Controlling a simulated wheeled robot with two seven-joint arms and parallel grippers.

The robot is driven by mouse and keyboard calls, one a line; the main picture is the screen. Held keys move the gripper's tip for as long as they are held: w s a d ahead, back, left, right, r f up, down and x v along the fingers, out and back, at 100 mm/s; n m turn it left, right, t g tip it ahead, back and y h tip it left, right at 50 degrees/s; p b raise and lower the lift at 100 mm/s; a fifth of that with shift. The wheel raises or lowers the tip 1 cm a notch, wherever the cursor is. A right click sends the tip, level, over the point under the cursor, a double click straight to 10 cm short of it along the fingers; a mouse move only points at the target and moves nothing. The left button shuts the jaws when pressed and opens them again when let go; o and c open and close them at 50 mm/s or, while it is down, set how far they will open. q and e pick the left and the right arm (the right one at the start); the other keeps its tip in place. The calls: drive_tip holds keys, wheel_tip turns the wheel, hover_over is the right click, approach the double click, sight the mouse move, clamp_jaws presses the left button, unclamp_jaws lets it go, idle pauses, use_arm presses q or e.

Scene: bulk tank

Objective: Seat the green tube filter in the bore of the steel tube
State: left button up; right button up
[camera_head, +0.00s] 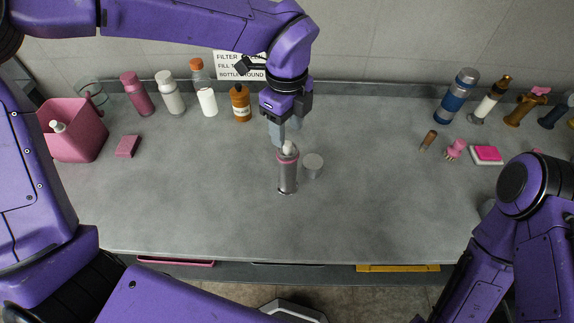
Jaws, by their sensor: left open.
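The steel tube (287,175) stands upright near the middle of the grey counter, with a pink ring near its top. A pale, rounded piece (289,148) shows at its mouth. I cannot tell whether this is the tube filter, and I see no clearly green filter. My left gripper (287,132) is open just above and behind the tube's mouth, fingers pointing down. I cannot tell whether a finger touches the pale piece. My right arm shows at the lower right, but its gripper is not in view.
A round grey piece (313,162) is close to the tube's right. Bottles, including an amber one (240,103), line the back. A pink bin (73,132) and pink sponge (127,146) are at left. A blue flask (456,96) and brushes are at right. The front counter is clear.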

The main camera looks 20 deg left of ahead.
sight(288, 143)
use_arm(q)
drive_tip(key=f, duration=0.1)
drive_tip(key=f+p, duration=0.1)
drive_tip(key=f, duration=0.2)
drive_tip(key=shift+w+f, duration=0.3)
drive_tip(key=shift+w, duration=0.05)
drive_tip(key=shift+s+f, duration=0.15)
drive_tip(key=shift+s, duration=0.1)
drive_tip(key=shift+c, duration=0.3)
clamp_jaws()
